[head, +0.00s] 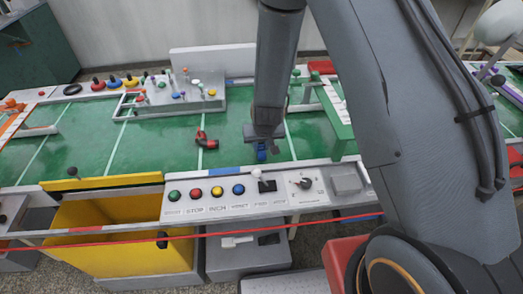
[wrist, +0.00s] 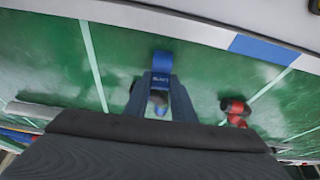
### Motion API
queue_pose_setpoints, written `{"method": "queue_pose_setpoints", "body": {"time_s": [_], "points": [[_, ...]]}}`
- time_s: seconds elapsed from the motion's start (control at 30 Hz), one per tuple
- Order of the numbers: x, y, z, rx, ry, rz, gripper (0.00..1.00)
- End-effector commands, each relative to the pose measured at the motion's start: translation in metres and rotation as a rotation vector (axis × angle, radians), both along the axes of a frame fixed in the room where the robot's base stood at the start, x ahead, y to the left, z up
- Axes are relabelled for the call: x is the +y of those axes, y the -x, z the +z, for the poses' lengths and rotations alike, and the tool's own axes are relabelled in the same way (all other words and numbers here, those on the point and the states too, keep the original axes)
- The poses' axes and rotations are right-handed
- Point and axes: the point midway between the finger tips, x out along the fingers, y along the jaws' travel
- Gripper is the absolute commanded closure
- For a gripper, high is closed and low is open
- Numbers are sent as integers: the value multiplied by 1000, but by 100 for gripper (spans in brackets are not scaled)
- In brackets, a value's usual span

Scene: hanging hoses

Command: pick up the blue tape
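The blue tape (head: 261,151) is on the green table top, just below my gripper (head: 263,138) in the head view. In the wrist view the blue tape (wrist: 161,66) shows at the fingertips, with pale lettering on it. My gripper (wrist: 161,80) points down at it with its two fingers apart, one on each side of the tape's near part. I cannot tell whether the fingers touch it. The fingers and wrist hide part of the tape.
A red and black object (head: 206,138) lies left of the tape; it also shows in the wrist view (wrist: 235,110). A control panel with coloured buttons (head: 217,191) runs along the front edge. A grey rack (head: 180,97) stands behind.

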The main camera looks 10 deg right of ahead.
Motion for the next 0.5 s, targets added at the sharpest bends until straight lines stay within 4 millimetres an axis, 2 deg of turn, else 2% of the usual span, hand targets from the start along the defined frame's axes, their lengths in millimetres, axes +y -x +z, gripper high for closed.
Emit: {"method": "queue_pose_setpoints", "body": {"time_s": [0.07,0.5], "points": [[0,0,0,0,0,0,98],[0,0,4,0,0,-2,98]]}}
